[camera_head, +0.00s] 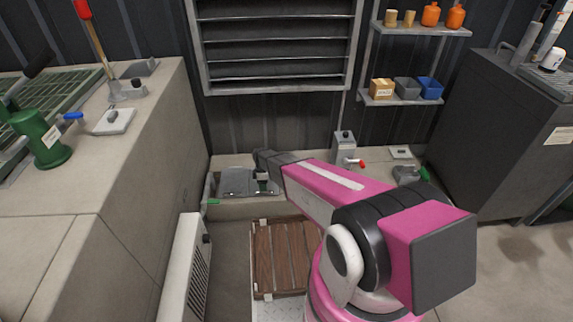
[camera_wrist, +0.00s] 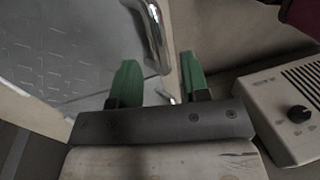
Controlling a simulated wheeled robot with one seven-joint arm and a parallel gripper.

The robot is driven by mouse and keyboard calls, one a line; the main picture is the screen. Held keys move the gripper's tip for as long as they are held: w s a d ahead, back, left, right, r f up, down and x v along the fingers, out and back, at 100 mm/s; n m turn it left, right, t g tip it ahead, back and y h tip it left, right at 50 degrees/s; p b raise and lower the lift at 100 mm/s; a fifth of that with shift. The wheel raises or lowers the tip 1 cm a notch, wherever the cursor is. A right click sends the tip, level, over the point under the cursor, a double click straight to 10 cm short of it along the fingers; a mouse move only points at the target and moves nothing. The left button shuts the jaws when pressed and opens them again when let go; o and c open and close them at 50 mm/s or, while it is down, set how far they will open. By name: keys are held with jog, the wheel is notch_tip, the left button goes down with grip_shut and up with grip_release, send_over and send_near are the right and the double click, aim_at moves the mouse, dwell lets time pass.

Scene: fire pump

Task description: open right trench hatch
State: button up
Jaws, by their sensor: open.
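A grey metal trench hatch (camera_head: 236,182) lies shut in the low pale ledge at the back in the head view. In the wrist view its tread-patterned plate (camera_wrist: 65,45) fills the upper left. A shiny curved metal handle (camera_wrist: 153,35) comes down from the top edge there. My gripper (camera_wrist: 160,80) is open, with its two green fingers apart. The handle's lower end shows between the fingertips, nearer the left one; I cannot tell whether they touch. In the head view my arm partly hides the hatch's right side, and the fingertips are small.
A pale box with a black knob (camera_wrist: 298,113) stands close to the right of my gripper. A tall concrete block (camera_head: 150,150) rises on the left. A wooden slatted pallet (camera_head: 280,258) lies on the floor, and a dark cabinet (camera_head: 490,130) stands on the right.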

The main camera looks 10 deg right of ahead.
jog(key=s+v, duration=0.1)
jog(key=v, duration=0.7)
jog(key=s+d+r+m+t, duration=0.1)
jog(key=s+d+r+m, duration=0.7)
jog(key=d+r, duration=0.2)
notch_tip(320, 180, up, 3)
jog(key=shift+d+f, duration=0.2)
jog(key=shift+d, duration=0.1)
